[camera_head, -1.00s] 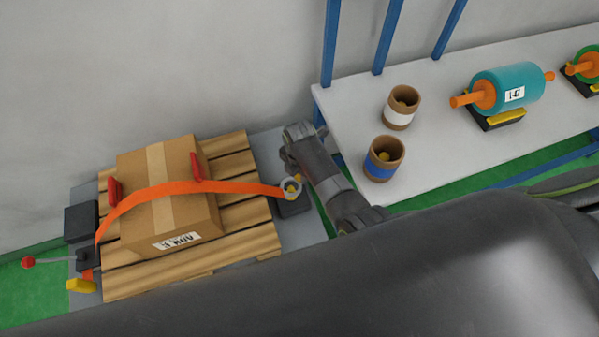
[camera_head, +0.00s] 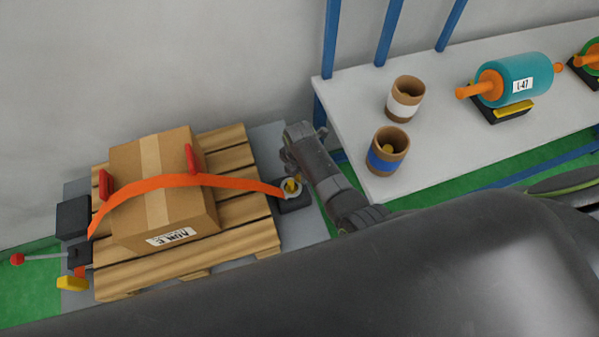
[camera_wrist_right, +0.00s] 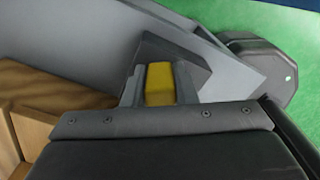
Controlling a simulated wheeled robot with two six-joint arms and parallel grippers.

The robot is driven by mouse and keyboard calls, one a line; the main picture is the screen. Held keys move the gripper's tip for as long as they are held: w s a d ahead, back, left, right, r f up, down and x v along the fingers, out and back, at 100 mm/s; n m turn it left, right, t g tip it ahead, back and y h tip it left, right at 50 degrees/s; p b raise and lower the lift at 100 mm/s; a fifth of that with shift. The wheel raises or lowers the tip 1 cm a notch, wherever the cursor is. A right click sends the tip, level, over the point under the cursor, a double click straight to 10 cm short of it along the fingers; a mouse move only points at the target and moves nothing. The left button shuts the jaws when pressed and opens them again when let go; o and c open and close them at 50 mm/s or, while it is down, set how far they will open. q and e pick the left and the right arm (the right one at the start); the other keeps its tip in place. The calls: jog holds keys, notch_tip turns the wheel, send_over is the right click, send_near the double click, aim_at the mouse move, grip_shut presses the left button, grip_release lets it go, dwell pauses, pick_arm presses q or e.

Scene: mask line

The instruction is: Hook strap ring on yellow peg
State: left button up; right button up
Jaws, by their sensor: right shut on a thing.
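An orange strap (camera_head: 170,185) runs over the cardboard box (camera_head: 132,218) and ends at a grey strap ring (camera_head: 285,194). The yellow peg (camera_head: 292,185) stands on a dark block (camera_head: 297,205) at the right end of the pallet. In the head view the ring appears around the peg; how far down it sits I cannot tell. My right gripper (camera_head: 290,165) is at the ring, shut on it, its fingertips partly hidden. In the right wrist view yellow (camera_wrist_right: 160,84) shows between the fingers; the ring is hidden there. My left gripper is not in view.
The box rests on a wooden pallet (camera_head: 235,245). A lever with a red knob (camera_head: 17,259) is at the far left. A white table (camera_head: 440,130) on the right carries two brown cups (camera_head: 405,98) and a teal roller (camera_head: 522,78). A wall stands behind.

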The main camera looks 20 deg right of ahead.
jog(key=shift+f, duration=0.5)
dwell(0.3)
jog(key=o, duration=1.1)
